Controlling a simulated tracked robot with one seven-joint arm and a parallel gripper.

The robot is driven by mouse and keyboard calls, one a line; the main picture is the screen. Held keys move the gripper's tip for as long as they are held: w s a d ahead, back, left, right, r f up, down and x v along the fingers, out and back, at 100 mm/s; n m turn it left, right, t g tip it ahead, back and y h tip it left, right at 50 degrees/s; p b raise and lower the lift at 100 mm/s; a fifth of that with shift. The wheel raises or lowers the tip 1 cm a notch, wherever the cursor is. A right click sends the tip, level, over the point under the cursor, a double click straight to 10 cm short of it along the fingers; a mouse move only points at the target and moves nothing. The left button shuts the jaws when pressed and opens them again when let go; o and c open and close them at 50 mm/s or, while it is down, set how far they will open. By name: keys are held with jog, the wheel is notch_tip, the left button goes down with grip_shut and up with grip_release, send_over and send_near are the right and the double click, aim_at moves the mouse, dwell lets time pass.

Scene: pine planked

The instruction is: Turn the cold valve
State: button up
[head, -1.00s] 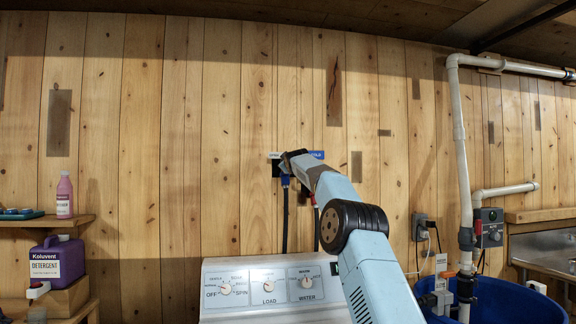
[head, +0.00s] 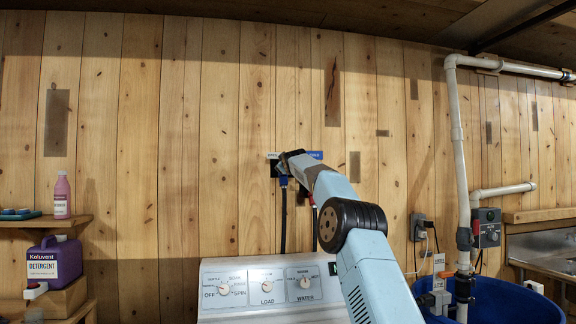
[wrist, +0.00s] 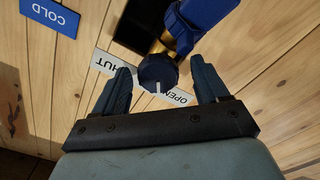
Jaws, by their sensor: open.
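The cold valve is a dark blue faceted knob (wrist: 157,72) with a white pointer mark, on a brass stem in the wrist view. Its mark points towards my palm, near the OPEN label (wrist: 180,97). My gripper (wrist: 160,66) is open, with one finger on each side of the knob. Gaps show between knob and fingers; I cannot tell any contact in depth. A blue COLD sign (wrist: 50,14) is at upper left; in the head view a blue sign (head: 316,155) shows behind my arm, which hides the knob.
A blue fitting (wrist: 205,20) sits right beside the knob. Dark hoses (head: 283,220) hang down the plank wall. A washer panel with dials (head: 265,287) stands below my arm. White pipes (head: 457,130) and a blue tub (head: 500,300) are at right.

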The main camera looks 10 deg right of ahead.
jog(key=s, duration=1.3)
jog(key=shift+s, duration=0.25)
jog(key=shift+f, duration=0.1)
jog(key=w+m, duration=0.8)
jog(key=w, duration=0.5)
jog(key=shift+m, duration=0.3)
dwell(0.7)
jog(key=shift+c, duration=0.4)
